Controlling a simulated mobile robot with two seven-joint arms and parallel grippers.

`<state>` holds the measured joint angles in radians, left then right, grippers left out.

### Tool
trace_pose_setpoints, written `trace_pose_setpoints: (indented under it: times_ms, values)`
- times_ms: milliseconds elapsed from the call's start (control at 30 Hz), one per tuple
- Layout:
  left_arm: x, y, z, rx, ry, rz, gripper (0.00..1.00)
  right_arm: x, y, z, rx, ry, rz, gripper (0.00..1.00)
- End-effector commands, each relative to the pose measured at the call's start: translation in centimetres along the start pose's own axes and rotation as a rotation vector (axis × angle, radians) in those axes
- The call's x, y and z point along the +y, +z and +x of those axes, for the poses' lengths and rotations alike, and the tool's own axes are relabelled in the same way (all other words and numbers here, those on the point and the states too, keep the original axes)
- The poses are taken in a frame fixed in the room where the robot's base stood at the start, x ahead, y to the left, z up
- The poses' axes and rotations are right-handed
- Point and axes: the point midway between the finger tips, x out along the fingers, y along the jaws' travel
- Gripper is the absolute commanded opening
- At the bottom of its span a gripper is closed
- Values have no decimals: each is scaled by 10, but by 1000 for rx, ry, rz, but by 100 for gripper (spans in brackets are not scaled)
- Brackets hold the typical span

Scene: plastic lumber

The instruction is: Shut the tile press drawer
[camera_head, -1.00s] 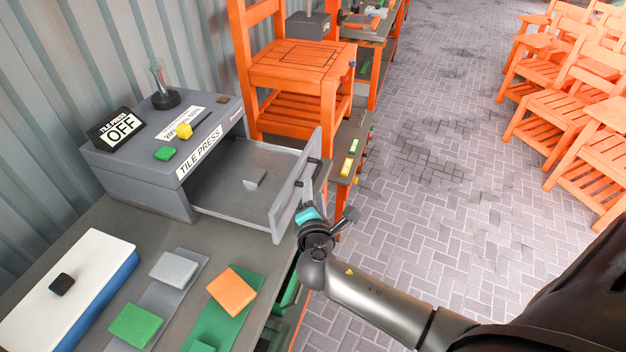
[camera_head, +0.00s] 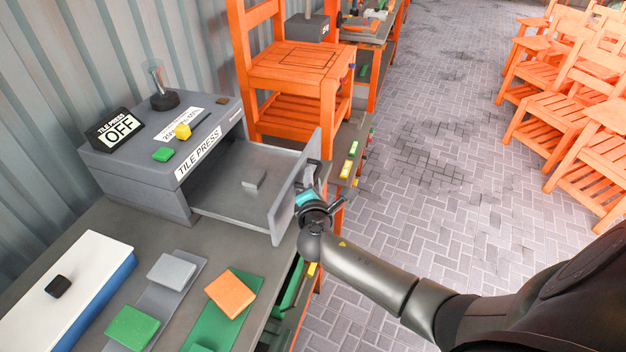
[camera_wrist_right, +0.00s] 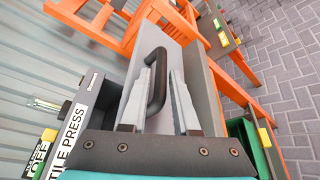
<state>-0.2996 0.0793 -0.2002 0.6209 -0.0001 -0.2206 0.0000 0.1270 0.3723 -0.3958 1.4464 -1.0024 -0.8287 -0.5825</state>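The grey tile press (camera_head: 150,160) sits on the bench at the left, with an OFF sign on top. Its drawer (camera_head: 232,205) is pulled out to the right, and a small grey tile (camera_head: 253,179) lies inside. My right gripper (camera_head: 306,182) is at the outer face of the drawer front. In the right wrist view its two fingers (camera_wrist_right: 165,90) are apart, with the black drawer handle (camera_wrist_right: 160,75) between them. I cannot tell whether either finger touches the handle. My left gripper is not in view.
A white and blue block (camera_head: 75,285), a grey tile (camera_head: 172,270), an orange tile (camera_head: 231,293) and a green tile (camera_head: 132,327) are on the near bench. Orange chairs (camera_head: 570,95) stand at right; the paved floor between is clear.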

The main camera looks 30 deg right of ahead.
Motion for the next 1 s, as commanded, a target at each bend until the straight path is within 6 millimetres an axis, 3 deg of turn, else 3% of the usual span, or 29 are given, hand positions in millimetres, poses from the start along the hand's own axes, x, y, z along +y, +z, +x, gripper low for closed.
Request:
trace_pose_setpoints:
  times_ms: [33,233,1000]
  values:
    - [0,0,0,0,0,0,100,0,0,0,0,0,0,22]
    - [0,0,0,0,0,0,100,0,0,0,0,-1,0,0]
    - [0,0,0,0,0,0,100,-1,-1,-1,1,-2,-2,0]
